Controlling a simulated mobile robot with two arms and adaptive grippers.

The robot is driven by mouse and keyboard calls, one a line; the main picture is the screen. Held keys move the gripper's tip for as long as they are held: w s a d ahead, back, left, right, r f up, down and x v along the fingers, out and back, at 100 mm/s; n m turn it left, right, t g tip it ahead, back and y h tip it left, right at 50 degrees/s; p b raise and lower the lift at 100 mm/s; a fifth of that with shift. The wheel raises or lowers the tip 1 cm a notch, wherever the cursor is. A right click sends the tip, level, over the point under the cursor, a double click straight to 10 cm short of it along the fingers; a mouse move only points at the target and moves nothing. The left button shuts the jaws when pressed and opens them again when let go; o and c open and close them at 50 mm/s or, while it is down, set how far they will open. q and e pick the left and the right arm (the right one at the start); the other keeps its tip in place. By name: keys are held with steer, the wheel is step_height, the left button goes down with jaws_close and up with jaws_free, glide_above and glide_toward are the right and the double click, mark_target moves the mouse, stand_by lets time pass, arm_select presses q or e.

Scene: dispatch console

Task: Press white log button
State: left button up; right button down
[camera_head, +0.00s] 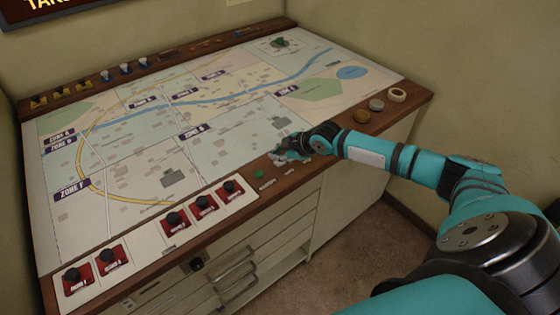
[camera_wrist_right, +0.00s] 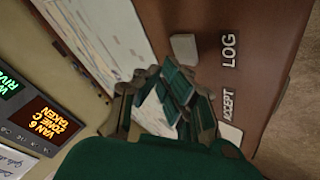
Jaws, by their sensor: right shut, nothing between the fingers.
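The white log button (camera_wrist_right: 185,47) shows as a pale block beside the printed LOG label (camera_wrist_right: 229,50) in the right wrist view. In the head view my right gripper (camera_head: 280,155) covers the button's place at the console's front edge. My right gripper (camera_wrist_right: 178,88) is shut and empty, its fingertips close to the button. A small gap seems to show between them in the wrist view; I cannot tell about contact. My left gripper is not in view.
A green button (camera_head: 258,174) is just left of my right gripper. Several red switch blocks (camera_head: 174,219) line the front edge. The large map (camera_head: 130,150) covers the desk top. A lit display (camera_wrist_right: 55,120) shows text.

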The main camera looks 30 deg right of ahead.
mark_target(279, 162)
stand_by(0.4)
steer(key=shift+f, duration=0.45)
steer(key=shift+f+b, duration=0.4)
steer(key=shift+b, duration=0.05)
stand_by(0.7)
steer(key=shift+r, duration=0.15)
steer(key=shift+r+p, duration=0.7)
steer(key=shift+p, duration=0.05)
steer(key=shift+r, duration=0.1)
step_height(279, 162, up, 5)
steer(key=p, duration=0.4)
